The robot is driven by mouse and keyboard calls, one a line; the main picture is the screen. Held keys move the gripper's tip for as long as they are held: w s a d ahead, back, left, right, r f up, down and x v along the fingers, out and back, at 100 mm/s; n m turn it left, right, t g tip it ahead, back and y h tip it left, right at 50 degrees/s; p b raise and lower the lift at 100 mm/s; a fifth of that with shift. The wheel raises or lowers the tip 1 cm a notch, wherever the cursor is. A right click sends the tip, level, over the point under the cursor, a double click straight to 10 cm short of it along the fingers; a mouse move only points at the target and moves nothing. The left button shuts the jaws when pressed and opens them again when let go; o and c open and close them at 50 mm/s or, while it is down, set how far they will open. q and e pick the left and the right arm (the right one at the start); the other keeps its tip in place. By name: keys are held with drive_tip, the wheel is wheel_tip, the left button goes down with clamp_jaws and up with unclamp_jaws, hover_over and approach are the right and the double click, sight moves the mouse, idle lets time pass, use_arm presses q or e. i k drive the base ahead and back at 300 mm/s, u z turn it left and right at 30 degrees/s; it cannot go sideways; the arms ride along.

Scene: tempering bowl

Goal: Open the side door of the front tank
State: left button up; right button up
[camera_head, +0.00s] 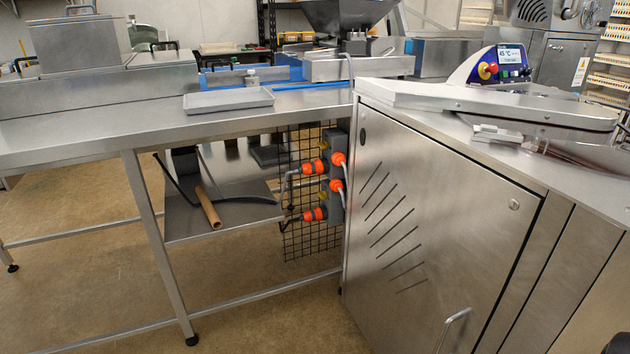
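The front tank (590,180) is a steel cabinet at the right, with a screen and knobs on top. Its side door (440,210) is a large steel panel with slanted vent slits and a round lock (515,204) near its upper right corner. A curved bar handle (456,322) stands out low on the door, near the bottom edge of the picture. The door looks closed, with a narrow dark gap along its right edge. The lower part of the door is cut off by the frame. Neither of my grippers can be made out.
A steel table (100,128) fills the left, with a shallow tray (228,100) on it. Below it are a lower shelf (185,220) with a brown tube (208,207) and a wire grid (300,235) with orange plugs. The floor (250,260) under the table is open.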

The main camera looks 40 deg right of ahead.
sight(438, 235)
drive_tip(key=i, duration=2.2)
drive_tip(key=z, duration=3.05)
